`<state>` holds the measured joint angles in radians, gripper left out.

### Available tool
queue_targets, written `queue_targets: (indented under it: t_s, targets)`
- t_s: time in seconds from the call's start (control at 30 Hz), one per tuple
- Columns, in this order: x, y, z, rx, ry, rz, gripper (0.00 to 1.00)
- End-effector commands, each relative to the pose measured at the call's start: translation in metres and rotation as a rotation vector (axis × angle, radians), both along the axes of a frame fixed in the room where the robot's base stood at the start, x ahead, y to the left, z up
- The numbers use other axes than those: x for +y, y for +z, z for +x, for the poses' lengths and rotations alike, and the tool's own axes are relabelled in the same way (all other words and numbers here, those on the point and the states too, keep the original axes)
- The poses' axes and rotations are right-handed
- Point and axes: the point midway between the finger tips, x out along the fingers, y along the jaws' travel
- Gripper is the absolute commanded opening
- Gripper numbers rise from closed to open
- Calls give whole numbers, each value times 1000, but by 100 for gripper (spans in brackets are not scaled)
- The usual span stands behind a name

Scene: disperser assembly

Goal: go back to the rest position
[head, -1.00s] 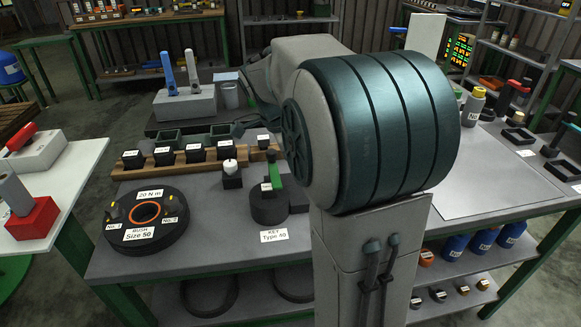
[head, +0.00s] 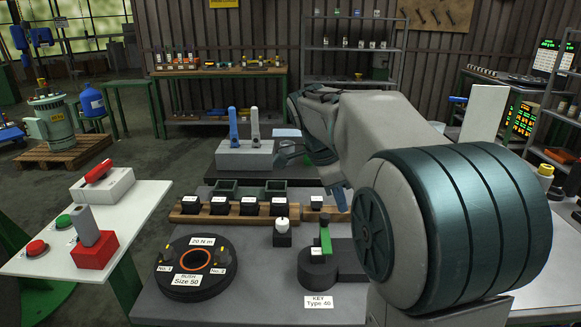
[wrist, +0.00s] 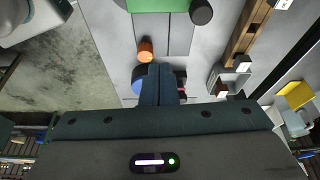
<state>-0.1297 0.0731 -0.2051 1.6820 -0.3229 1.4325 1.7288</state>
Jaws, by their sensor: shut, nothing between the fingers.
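My gripper (wrist: 157,70) shows in the wrist view, with its two dark fingers together and nothing between them. In the head view my arm rises at the right and reaches left over the bench; the fingertips are hard to make out there. Below the arm is the grey workbench (head: 250,270). In the wrist view a small orange part (wrist: 146,50) lies just beyond the fingertips, and a blue part is partly hidden behind the fingers. I cannot tell the exact gap between them and the fingers.
On the bench are a wooden rail (head: 235,215) with black blocks, a black round bush fixture (head: 197,290), a key fixture (head: 318,268) with a green key, and a grey block (head: 243,158) with two upright handles. A white side table (head: 140,205) stands left.

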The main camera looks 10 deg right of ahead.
Motion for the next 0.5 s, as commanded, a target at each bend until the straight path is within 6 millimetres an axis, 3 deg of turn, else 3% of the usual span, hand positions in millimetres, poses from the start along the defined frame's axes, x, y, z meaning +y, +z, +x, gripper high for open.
queue_targets:
  t_s: [0.17,0.5]
  targets:
    - [5,4,-10,12,98,30,0]
    - [44,6,-75,54,792,162,0]
